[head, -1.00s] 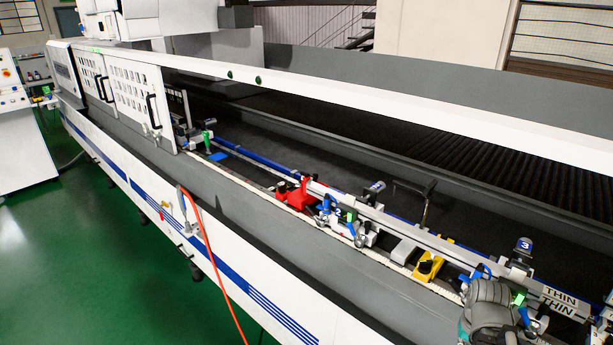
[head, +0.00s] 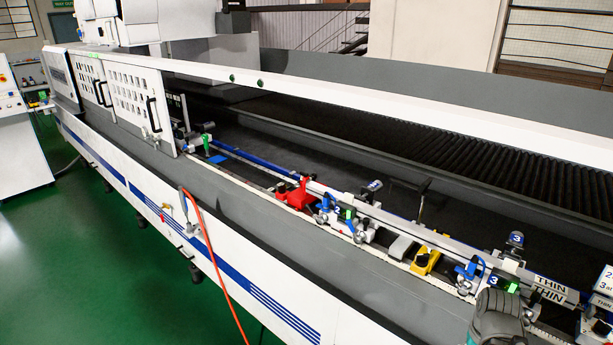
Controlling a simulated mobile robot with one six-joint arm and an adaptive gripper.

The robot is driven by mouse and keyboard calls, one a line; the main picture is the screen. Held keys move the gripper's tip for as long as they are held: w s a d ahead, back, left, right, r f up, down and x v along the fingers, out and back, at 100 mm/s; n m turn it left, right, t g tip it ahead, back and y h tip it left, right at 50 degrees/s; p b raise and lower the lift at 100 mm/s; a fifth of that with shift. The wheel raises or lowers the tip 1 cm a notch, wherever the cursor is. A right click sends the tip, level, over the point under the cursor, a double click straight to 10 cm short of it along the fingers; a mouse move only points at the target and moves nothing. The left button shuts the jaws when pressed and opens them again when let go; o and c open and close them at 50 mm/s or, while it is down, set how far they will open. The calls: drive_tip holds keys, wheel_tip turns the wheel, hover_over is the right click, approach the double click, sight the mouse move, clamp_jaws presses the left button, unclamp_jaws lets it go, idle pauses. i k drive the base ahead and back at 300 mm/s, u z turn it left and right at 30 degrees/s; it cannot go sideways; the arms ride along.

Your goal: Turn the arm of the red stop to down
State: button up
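The red stop (head: 297,195) sits on the rail along the near edge of the machine bed, around the middle of the head view. It has a black knob on its left side and a red part that rises at its right, close to the long profile. It is small here, and I cannot tell clearly which way its arm points. A grey and teal rounded part of my arm shows at the bottom right. My gripper is not in view, so its fingers and anything in them are hidden.
A blue clamp unit marked 2 (head: 345,214) stands right of the red stop. A yellow stop (head: 425,261) and a unit marked 3 (head: 487,273) follow further right. A long white beam (head: 330,98) runs above the bed. An orange hose (head: 212,260) hangs down the front.

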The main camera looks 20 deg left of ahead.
sight(305, 178)
drive_tip(key=z, duration=0.5)
drive_tip(key=k, duration=1.15)
drive_tip(key=z, duration=0.15)
drive_tip(key=i, duration=0.65)
drive_tip(key=u, duration=0.95)
drive_tip(key=i, duration=1.05)
drive_tip(key=z, duration=0.1)
